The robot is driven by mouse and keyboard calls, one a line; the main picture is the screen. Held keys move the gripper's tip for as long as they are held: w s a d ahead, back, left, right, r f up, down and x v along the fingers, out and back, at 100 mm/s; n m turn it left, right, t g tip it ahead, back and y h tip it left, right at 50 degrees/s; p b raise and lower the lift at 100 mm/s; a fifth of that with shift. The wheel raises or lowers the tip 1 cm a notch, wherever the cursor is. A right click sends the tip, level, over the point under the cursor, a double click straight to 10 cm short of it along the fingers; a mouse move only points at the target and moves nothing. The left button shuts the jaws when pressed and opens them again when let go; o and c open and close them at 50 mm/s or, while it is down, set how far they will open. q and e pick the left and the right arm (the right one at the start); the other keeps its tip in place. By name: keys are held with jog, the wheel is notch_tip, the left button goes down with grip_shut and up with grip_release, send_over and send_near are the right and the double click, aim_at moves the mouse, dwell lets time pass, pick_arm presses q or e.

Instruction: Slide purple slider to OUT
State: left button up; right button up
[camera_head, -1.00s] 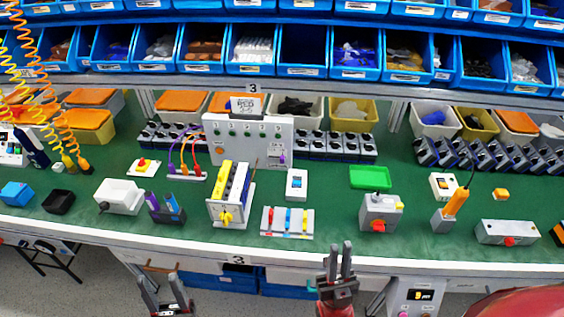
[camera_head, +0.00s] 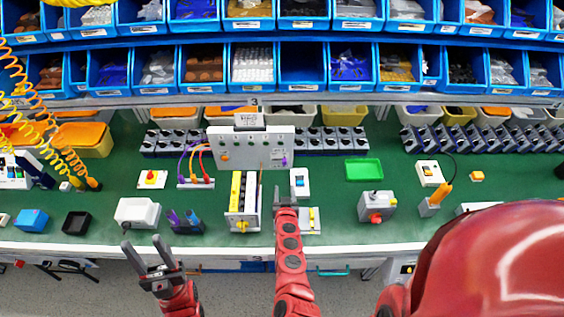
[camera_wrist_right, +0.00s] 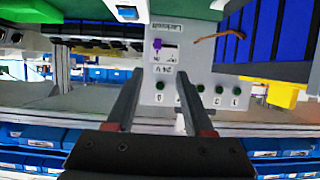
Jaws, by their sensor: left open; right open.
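The purple slider (camera_head: 284,161) is a small knob at the right end of the upright light-grey panel (camera_head: 235,157). In the right wrist view, which shows the panel upside down, the purple slider (camera_wrist_right: 157,44) stands at the left end of a short dark slot. Small labels around it are too blurred to read surely. My right gripper (camera_head: 284,188) is in front of and below the panel's right end, apart from the slider. Its open, empty fingers (camera_wrist_right: 155,76) point toward the panel in the wrist view. My left gripper (camera_head: 143,242) is open and empty at the table's front edge.
A green tray (camera_head: 364,170) lies further right.

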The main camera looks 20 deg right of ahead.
jog(key=b, duration=0.1)
send_near(284, 164)
jog(key=w, duration=0.2)
jog(key=b+x, duration=0.3)
jog(key=f+b+x, duration=0.1)
jog(key=b+x, duration=0.1)
jog(key=shift+s+d, duration=0.2)
jog(key=shift+d, duration=0.15)
jog(key=shift+w+d, duration=0.1)
jog(key=shift+w, duration=0.3)
grip_shut()
dwell(0.9)
